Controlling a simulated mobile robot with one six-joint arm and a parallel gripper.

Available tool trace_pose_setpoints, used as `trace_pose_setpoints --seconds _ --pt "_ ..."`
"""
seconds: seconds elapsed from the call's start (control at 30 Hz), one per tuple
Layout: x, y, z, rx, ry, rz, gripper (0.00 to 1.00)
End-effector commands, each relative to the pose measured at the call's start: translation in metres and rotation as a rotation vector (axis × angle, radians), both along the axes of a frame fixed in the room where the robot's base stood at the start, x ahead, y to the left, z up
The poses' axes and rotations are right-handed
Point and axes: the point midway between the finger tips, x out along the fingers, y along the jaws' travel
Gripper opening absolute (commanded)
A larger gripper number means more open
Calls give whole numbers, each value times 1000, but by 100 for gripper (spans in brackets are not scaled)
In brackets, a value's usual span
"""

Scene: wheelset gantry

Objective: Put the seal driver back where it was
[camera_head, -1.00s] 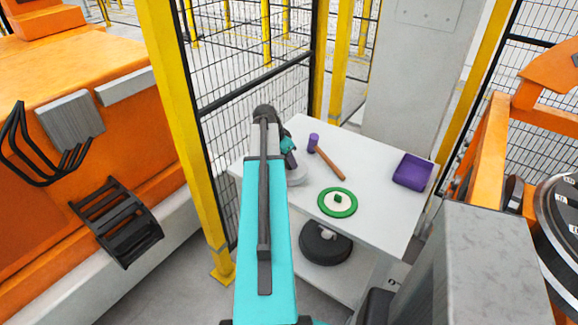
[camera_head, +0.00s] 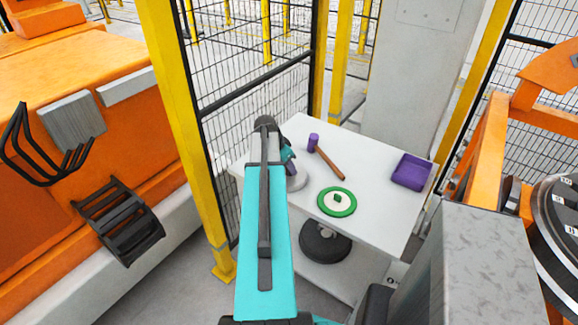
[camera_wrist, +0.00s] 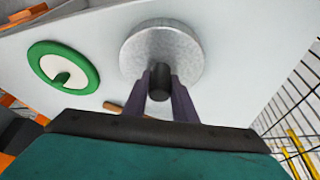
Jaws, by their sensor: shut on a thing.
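The seal driver is a round grey metal disc (camera_head: 298,182) with a short dark handle. In the head view it is partly hidden behind my arm, at the left side of the white table. My gripper (camera_head: 290,168) is over it. In the wrist view my gripper (camera_wrist: 159,92) is shut on the dark handle (camera_wrist: 159,80), one finger on each side, with the grey disc (camera_wrist: 162,48) beyond the fingertips. The disc is at or very close to the table top; I cannot tell whether it touches.
On the white table (camera_head: 375,227) are a green-rimmed white disc (camera_head: 337,201), a purple-headed mallet (camera_head: 327,158) and a purple tray (camera_head: 412,172). A dark round thing (camera_head: 325,243) sits on the lower shelf. A yellow post (camera_head: 190,140) and mesh fence stand left of the table.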

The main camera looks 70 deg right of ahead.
Motion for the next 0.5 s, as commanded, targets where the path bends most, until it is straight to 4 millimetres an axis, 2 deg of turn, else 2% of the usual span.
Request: trace_pose_setpoints --seconds 0.43,0.47,0.5 --pt "0 0 -4 -1 0 0 0" --pt "0 0 -3 0 -1 0 30" --pt "0 0 -3 0 -1 0 36"
